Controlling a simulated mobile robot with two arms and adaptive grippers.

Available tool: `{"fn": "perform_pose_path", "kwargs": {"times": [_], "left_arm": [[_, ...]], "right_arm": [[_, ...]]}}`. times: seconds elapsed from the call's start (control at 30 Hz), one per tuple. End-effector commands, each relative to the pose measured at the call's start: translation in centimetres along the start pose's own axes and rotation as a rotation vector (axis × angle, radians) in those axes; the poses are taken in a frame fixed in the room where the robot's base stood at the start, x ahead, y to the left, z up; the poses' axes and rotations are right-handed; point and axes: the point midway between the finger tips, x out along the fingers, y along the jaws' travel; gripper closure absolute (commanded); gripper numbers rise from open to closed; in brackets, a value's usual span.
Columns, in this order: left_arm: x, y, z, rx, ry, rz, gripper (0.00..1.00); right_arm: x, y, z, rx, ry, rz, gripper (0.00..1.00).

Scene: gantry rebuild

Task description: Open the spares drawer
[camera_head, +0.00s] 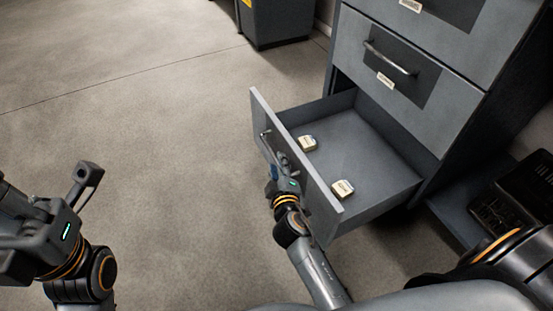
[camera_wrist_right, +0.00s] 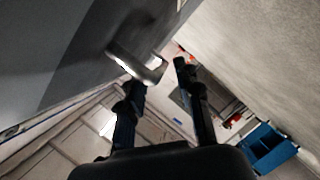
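The lowest visible drawer (camera_head: 375,150) of the grey cabinet stands pulled well out, with its front panel (camera_head: 318,190) facing lower left. Its bar handle (camera_head: 264,142) is on that panel and shows in the right wrist view (camera_wrist_right: 138,64). My right gripper (camera_head: 275,168) is beside the panel at the handle. In the right wrist view its fingers (camera_wrist_right: 160,76) are spread, with the handle just beyond the left fingertip; I see no grip on it. My left gripper (camera_head: 66,205) is open and empty at lower left, away from the cabinet. Drawer labels are too small to read.
Two small pale boxes, one farther back (camera_head: 307,143) and one nearer (camera_head: 342,189), lie in the open drawer. A closed drawer (camera_head: 415,85) is above it. A dark bin (camera_head: 280,20) stands at the back. The floor to the left is clear. A blue bin (camera_wrist_right: 268,148) shows in the wrist view.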

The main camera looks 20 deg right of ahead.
Motion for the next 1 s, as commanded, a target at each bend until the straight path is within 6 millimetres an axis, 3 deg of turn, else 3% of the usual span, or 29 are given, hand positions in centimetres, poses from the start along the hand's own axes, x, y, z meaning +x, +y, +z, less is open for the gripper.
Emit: {"fn": "perform_pose_path", "kwargs": {"times": [0.1, 0.3, 0.87, 1.0], "left_arm": [[0.0, 0.0, 0.0, 0.000, -0.001, 0.001, 1.00], [0.0, 0.0, 0.1, 0.000, -0.002, 0.001, 1.00], [0.0, 0.0, 0.1, -0.001, -0.002, 0.001, 1.00], [0.0, 0.0, 0.1, -0.002, -0.013, -0.003, 1.00]], "right_arm": [[-2.1, -0.1, 0.0, 0.003, -0.001, -0.002, 0.66], [-3.8, 0.0, 0.0, 0.000, 0.000, 0.000, 0.66], [-4.0, 0.1, -0.2, 0.003, 0.005, 0.000, 0.66], [-4.5, 1.6, -3.0, 0.066, 0.113, 0.004, 0.66]]}}
